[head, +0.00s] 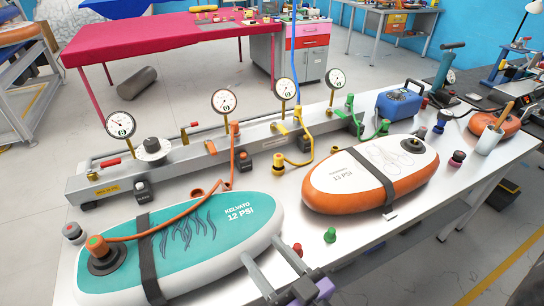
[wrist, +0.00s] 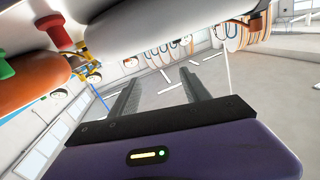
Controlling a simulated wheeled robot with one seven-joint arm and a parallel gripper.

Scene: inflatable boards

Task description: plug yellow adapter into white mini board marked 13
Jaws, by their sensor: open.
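The yellow adapter (head: 279,161) stands on the table behind the boards, on the end of a yellow hose (head: 309,138) from the manifold. The mini board marked 13 PSI (head: 345,180) has a white top and orange sides. It lies to the right of the adapter, with a black strap across it and a dark valve (head: 412,146) near its far right end. My gripper (head: 263,250) is open and empty at the table's front edge, beside the teal board's right end. The wrist view shows its two fingers (wrist: 162,72) apart with nothing between them.
A teal board marked 12 PSI (head: 205,215) lies at front left, with an orange hose (head: 150,232) on its valve. Red (head: 297,249) and green (head: 330,235) caps stand near my gripper. The manifold with gauges (head: 190,155) runs along the back. A blue pump (head: 398,103) stands behind.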

